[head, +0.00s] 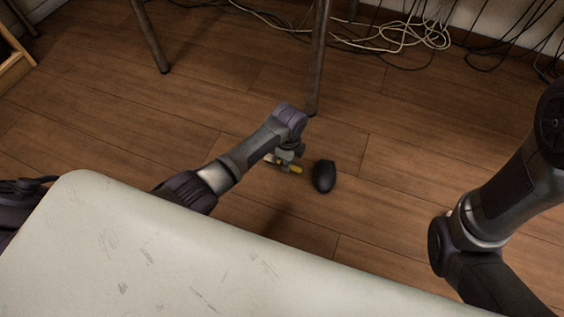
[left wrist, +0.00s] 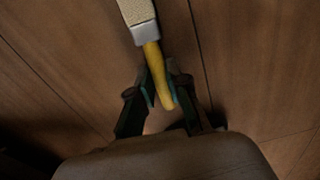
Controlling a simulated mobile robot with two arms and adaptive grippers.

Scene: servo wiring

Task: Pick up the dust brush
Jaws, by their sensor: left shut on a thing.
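The dust brush has a yellow handle, a silver ferrule and beige bristles. In the left wrist view the brush (left wrist: 153,58) points up and slightly left, with its handle between the two fingers of my left gripper (left wrist: 164,88). The gripper is shut on the handle. In the head view my left gripper (head: 288,158) reaches down past the table, and the yellow handle (head: 295,169) shows beside it. I cannot tell whether the brush touches the floor. My right gripper is out of view; only part of the right arm shows.
A dark rounded object (head: 324,177) is just right of the left gripper. The scuffed pale tabletop (head: 160,262) fills the front. Metal legs (head: 318,60) and tangled cables (head: 405,38) are at the back. Much of the wooden floor (head: 410,130) is clear.

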